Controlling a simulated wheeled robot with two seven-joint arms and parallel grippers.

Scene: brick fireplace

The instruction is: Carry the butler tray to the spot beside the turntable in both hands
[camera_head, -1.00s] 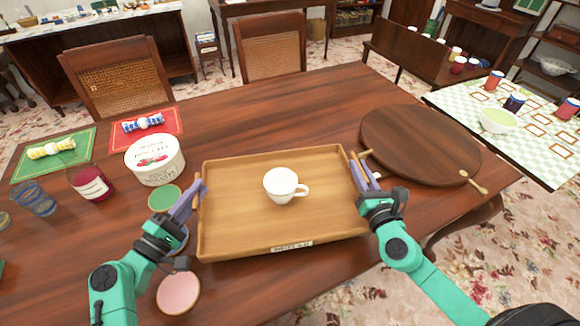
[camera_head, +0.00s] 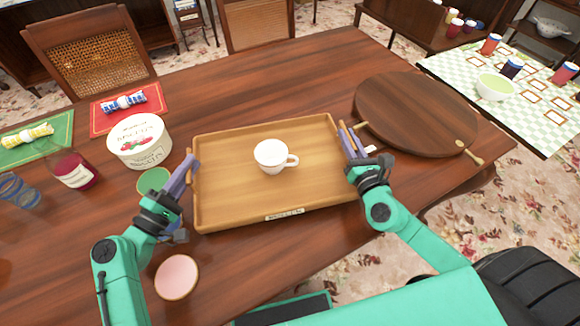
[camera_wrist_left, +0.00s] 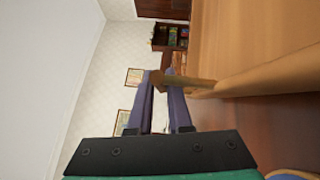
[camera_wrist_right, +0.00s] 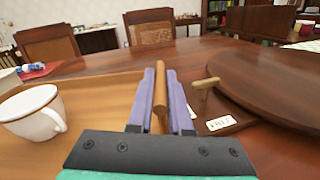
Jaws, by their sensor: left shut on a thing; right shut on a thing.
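The butler tray (camera_head: 225,205) is a light wooden tray with low walls and a label on its front. A white cup (camera_head: 271,156) stands upright in it and also shows in the right wrist view (camera_wrist_right: 32,112). My left gripper (camera_head: 190,170) is shut on the tray's left handle (camera_wrist_left: 180,80). My right gripper (camera_head: 349,140) is shut on its right handle (camera_wrist_right: 160,95). I cannot tell whether the tray is clear of the table. The turntable (camera_head: 420,110), a round dark wooden board with knobs, lies just right of my right gripper.
A pink disc (camera_head: 177,277) lies near the front. A small card (camera_wrist_right: 220,123) lies between tray and turntable. The table behind the tray is clear.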

